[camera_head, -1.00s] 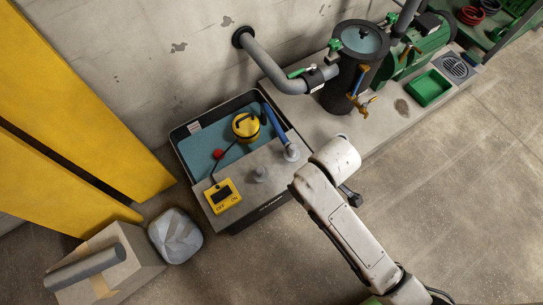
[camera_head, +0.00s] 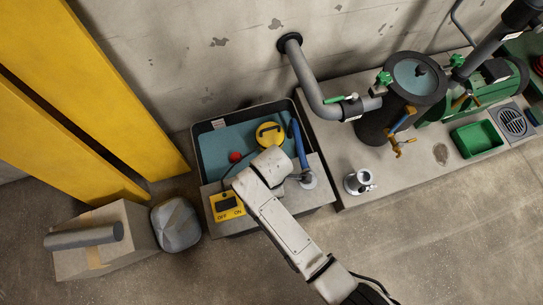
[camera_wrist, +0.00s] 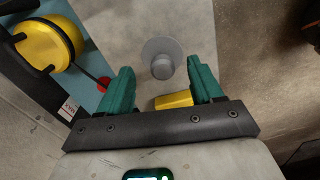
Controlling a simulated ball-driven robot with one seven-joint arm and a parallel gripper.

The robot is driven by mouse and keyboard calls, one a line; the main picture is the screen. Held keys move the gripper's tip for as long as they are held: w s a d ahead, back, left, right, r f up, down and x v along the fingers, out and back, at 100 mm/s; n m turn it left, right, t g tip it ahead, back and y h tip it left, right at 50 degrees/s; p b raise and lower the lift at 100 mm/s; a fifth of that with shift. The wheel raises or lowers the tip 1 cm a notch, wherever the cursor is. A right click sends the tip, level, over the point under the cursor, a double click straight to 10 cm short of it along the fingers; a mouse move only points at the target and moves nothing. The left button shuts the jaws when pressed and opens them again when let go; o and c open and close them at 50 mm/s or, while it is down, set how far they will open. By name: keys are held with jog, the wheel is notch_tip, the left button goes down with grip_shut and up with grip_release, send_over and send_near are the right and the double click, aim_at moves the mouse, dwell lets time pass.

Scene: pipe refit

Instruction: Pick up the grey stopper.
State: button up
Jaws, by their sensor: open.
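The grey stopper (camera_wrist: 162,64), a round knob on a wider pale disc, stands on the grey ledge (camera_wrist: 139,22) in the wrist view. My gripper (camera_wrist: 161,78) is open above it, with one green finger on either side of the picture line to the stopper. Nothing is held, and I see no contact. The exact height of the fingers over the stopper cannot be told. In the head view my arm's white end hides the stopper and the fingertips.
The yellow switch box (camera_head: 227,206) is close by on the ledge. The tank (camera_head: 212,155) holds a yellow pump (camera_head: 269,134) and a red ball (camera_head: 235,156). A metal fitting (camera_head: 359,182) stands on the concrete plinth (camera_head: 335,150).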

jog(key=f+b, duration=0.1)
jog(key=f, duration=0.1)
jog(key=f+b, duration=0.2)
jog(key=f, duration=0.1)
jog(key=shift+s+a+f, duration=0.15)
jog(key=shift+a+f, duration=0.15)
jog(key=shift+r, duration=0.1)
jog(key=c, duration=0.8)
